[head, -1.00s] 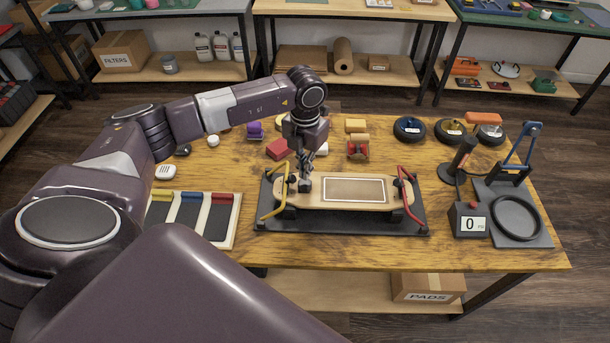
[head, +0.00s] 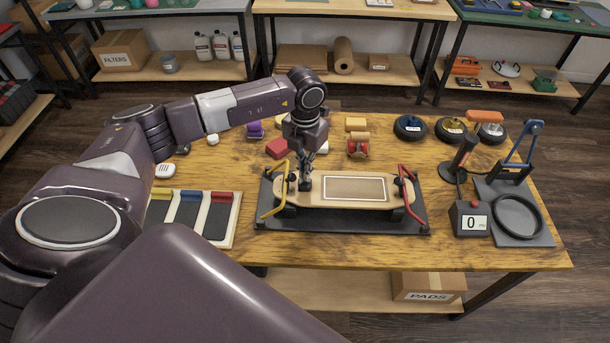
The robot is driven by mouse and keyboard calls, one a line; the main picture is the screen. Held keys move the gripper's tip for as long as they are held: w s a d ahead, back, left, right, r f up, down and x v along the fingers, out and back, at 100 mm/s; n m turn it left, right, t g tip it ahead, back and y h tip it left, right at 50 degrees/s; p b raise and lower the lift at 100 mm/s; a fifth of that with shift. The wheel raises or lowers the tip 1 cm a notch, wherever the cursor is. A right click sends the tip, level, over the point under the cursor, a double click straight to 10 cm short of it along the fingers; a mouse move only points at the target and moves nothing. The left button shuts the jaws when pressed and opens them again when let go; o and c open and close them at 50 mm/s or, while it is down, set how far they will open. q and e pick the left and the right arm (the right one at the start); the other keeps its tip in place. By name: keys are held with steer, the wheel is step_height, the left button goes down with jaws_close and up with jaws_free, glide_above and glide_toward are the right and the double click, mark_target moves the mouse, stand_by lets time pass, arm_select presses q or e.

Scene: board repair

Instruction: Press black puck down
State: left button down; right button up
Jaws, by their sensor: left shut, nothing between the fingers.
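A small black piece (head: 305,186) shows on the left part of the wooden skateboard deck (head: 382,190), right at my left fingertips; I cannot tell how much of it is puck and how much is fingertip. My left gripper (head: 305,178) points straight down over the deck, shut and with nothing held between its fingers. It is at or very near the deck surface. The deck lies on a black stand (head: 340,220) between a yellow clamp handle (head: 272,200) and a red clamp handle (head: 408,190). My right gripper is not in view.
Three round dishes, the nearest black (head: 410,128), stand at the back right. A gauge (head: 471,222) reading 0 and a ring press (head: 517,217) stand at the right. A colour-tabbed tray (head: 190,216) lies left of the stand. Small red, purple and yellow parts lie behind.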

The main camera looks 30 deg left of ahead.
arm_select(q)
steer(key=shift+s+f+b, duration=0.1)
steer(key=shift+f+b, duration=1)
steer(key=shift+f, duration=0.3)
stand_by(1.5)
steer(key=shift+r, duration=0.1)
steer(key=shift+r+p, duration=0.7)
steer(key=shift+r, duration=0.15)
steer(key=shift+r+p, duration=1.95)
steer(key=shift+r, duration=1.2)
steer(key=shift+f, duration=0.1)
